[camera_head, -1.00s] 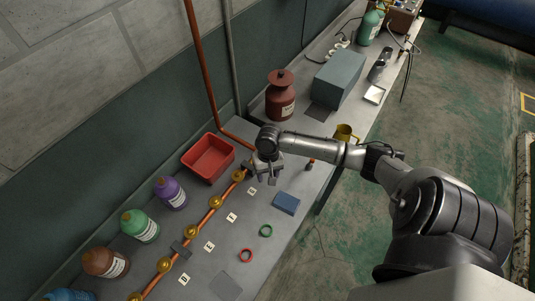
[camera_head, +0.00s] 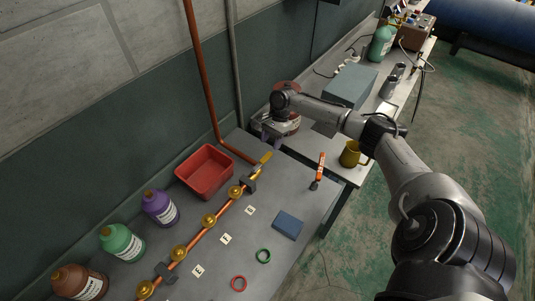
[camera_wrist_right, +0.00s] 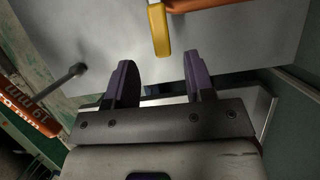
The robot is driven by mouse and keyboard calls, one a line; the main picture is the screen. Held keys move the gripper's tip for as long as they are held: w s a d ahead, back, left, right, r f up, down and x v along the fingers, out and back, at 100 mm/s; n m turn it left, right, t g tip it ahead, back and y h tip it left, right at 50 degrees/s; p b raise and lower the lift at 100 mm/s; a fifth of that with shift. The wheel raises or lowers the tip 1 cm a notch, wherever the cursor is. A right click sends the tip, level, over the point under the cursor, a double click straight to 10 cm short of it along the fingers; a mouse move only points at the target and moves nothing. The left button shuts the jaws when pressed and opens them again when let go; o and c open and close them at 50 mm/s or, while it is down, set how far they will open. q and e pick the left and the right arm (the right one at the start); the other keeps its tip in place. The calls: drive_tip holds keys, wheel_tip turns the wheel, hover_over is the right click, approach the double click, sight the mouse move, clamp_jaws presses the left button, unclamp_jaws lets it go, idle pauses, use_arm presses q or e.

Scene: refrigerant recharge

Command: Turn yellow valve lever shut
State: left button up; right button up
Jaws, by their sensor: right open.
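The yellow valve lever (camera_head: 265,158) sticks out at the far end of the copper pipe (camera_head: 216,220) on the grey bench. It shows in the right wrist view as a yellow bar (camera_wrist_right: 160,30) at the top middle, ahead of the gap between the fingers. My right gripper (camera_head: 268,138) is just beyond the lever in the head view. It also shows in the wrist view (camera_wrist_right: 158,62), with two purple-grey fingers open and nothing between them. The lever looks apart from both fingers. My left gripper is not in view.
A red bin (camera_head: 205,186) stands beside the pipe. An orange-handled tool (camera_head: 320,166), a blue block (camera_head: 288,225) and a green ring (camera_head: 263,256) are on the bench. A yellow mug (camera_head: 350,156) and a grey box (camera_head: 350,86) stand on the far bench. Several bottles line the wall side.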

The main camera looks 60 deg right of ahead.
sight(267, 156)
drive_tip(key=shift+x, duration=2.95)
drive_tip(key=shift+c, duration=0.5)
clamp_jaws()
